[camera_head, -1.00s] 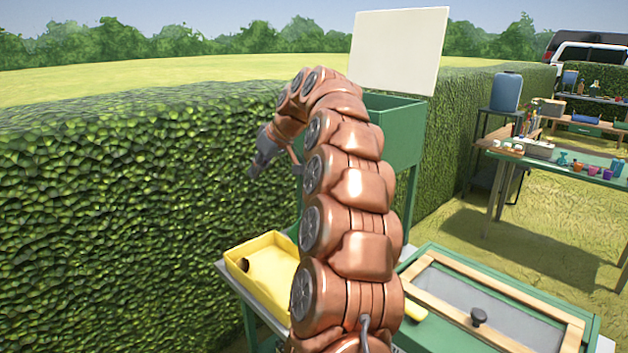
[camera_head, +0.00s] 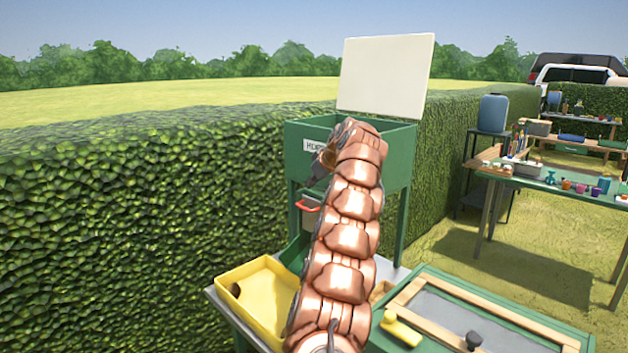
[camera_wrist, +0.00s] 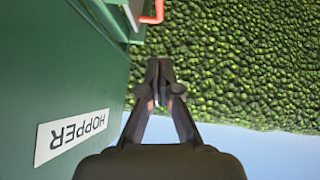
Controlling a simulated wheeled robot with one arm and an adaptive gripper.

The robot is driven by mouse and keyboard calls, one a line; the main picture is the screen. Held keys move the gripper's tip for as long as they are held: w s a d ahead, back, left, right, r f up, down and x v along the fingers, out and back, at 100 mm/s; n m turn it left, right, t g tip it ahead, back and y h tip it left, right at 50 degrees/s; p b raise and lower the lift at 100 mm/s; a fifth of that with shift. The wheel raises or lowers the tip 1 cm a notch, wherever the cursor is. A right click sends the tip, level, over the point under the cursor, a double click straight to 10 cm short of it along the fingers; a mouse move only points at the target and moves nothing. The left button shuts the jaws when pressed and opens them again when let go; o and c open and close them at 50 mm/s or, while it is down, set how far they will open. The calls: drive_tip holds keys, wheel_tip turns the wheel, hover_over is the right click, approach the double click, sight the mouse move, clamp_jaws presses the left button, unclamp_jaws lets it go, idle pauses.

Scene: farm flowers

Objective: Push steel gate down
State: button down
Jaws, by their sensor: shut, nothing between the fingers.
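The steel gate (camera_head: 311,217) is a grey plate with a red handle (camera_head: 308,206), set below the green hopper (camera_head: 398,150). My arm partly hides it. In the wrist view, which is upside down, the red handle (camera_wrist: 152,17) and a pale sliver of the gate (camera_wrist: 131,14) show at the top edge. My gripper (camera_head: 322,168) is in front of the hopper's labelled face, above the handle and apart from it. In the wrist view my gripper (camera_wrist: 160,68) is shut and empty, with the handle beyond its fingertips.
A yellow tray (camera_head: 225,279) stands on the stand below the hopper. A wood-framed screen box (camera_head: 500,310) is at lower right. A white lid (camera_head: 386,75) stands raised behind the hopper. A hedge (camera_head: 120,230) runs along the left.

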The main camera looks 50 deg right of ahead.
drive_tip(key=p, duration=0.2)
hover_over(306, 209)
wheel_tip(306, 209, down, 4)
drive_tip(key=shift+f+p, duration=0.4)
drive_tip(key=shift+f, duration=1.7)
